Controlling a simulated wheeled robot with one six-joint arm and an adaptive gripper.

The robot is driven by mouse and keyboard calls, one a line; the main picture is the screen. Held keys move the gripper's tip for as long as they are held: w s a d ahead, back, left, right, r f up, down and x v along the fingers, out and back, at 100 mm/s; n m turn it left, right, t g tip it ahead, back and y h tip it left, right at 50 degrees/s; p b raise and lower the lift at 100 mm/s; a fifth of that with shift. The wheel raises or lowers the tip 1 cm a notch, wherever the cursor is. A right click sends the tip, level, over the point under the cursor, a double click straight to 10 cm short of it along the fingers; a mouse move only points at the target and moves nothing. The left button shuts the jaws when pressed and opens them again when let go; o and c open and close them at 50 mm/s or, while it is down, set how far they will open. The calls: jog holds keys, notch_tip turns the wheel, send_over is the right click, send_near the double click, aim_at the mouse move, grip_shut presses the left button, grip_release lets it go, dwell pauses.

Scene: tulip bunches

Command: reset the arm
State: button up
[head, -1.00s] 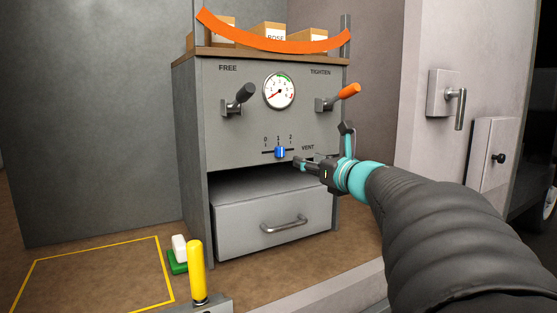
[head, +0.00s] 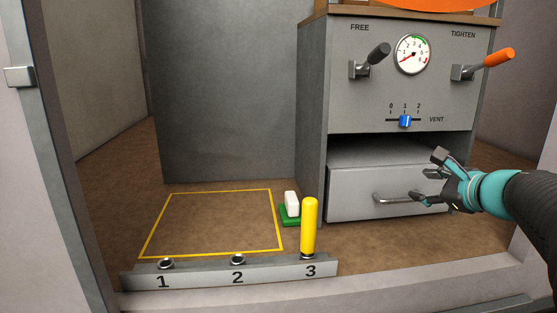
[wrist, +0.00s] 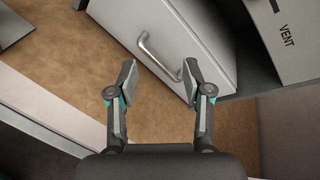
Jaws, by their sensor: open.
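My gripper (head: 436,178) is open and empty at the right of the head view, in front of the drawer of the grey cabinet (head: 312,130). In the wrist view my gripper's two fingers (wrist: 160,85) are spread apart. The drawer (head: 350,195) and its metal handle (head: 385,199) lie beyond them. The handle (wrist: 158,57) shows just past the fingertips in the wrist view, and I cannot tell whether anything touches it. My arm comes in from the right edge.
The cabinet bears a dark lever (head: 378,54), an orange lever (head: 497,58), a gauge (head: 412,54) and a blue slider (head: 405,121) at 1. A yellow post (head: 309,227) stands at position 3 of a numbered rail (head: 205,277). The yellow-outlined floor area (head: 210,222) is clear.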

jog(key=s+a+f+n+g, duration=0.7)
jog(key=s+a+f+n, duration=0.2)
jog(key=s+f+n, duration=0.45)
jog(key=s+a+f+n+g+h+p, duration=0.1)
jog(key=s+a+n+h, duration=0.2)
jog(key=s+a+n, duration=0.4)
jog(key=s+n, duration=0.3)
jog(key=s, duration=0.1)
jog(key=shift+a+f+n+p, duration=0.15)
jog(key=shift+f+n+p, duration=0.2)
jog(key=shift+f, duration=0.05)
